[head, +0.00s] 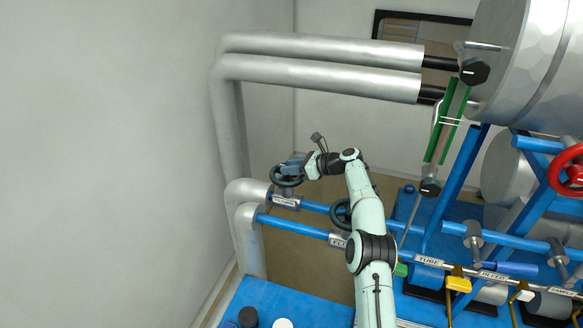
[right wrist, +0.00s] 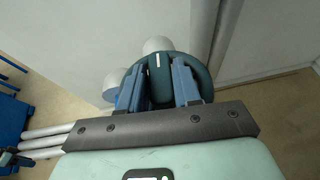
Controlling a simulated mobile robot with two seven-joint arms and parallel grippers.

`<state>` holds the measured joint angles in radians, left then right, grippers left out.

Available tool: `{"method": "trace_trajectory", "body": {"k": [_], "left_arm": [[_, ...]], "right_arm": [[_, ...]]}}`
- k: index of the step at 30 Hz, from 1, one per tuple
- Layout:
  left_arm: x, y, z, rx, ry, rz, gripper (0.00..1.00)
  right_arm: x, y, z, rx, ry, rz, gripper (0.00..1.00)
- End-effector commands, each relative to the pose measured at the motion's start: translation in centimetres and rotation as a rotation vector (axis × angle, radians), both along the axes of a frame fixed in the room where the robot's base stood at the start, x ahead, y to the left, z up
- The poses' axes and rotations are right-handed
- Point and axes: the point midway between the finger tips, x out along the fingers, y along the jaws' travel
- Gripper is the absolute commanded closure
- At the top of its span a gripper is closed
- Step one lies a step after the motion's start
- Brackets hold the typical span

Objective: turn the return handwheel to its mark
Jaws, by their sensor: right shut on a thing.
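The return handwheel (head: 287,181) is a dark wheel on the upper blue pipe, above a label plate (head: 285,201) that I take to read RETURN. My right gripper (head: 291,166) reaches it from the right in the head view. In the right wrist view, the dark teal wheel (right wrist: 201,61) has a short white line on its face. A fixed mark beside the wheel cannot be made out. My left gripper is not in view.
A second dark handwheel (head: 340,214) sits on the lower blue pipe, close to my right arm. Silver lagged pipes (head: 225,130) rise along the wall at left. A red handwheel (head: 568,170) and yellow levers (head: 458,284) are at right. A blue surface (head: 290,305) lies in front.

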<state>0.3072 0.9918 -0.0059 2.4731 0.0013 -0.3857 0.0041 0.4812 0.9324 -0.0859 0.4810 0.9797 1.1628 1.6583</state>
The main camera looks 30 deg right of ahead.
Motion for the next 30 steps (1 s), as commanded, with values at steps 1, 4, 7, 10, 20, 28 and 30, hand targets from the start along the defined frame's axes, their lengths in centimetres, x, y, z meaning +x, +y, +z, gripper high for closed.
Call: {"method": "trace_trajectory", "body": {"k": [1, 4, 7, 10, 20, 28, 30], "left_arm": [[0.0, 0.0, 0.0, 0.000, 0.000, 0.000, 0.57], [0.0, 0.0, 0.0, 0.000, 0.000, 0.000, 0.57], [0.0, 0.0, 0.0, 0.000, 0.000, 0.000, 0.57], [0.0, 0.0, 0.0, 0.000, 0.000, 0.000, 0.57], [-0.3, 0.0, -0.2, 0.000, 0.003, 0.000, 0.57], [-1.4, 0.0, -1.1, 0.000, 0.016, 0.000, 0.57], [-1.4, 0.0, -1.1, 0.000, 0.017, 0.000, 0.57]], "right_arm": [[0.0, 0.0, 0.2, -0.002, -0.004, -0.002, 0.98], [0.0, -0.1, 0.2, -0.002, -0.003, -0.002, 0.98], [0.0, -0.1, 0.2, -0.002, -0.003, -0.002, 0.61], [0.0, 0.0, 0.1, -0.002, -0.002, -0.001, 0.47], [-0.6, -0.5, 0.2, -0.001, 0.000, -0.002, 0.47], [-4.0, -2.9, 1.8, -0.002, 0.001, -0.004, 0.47], [-4.7, -3.4, 2.3, -0.002, 0.000, -0.002, 0.47]]}}
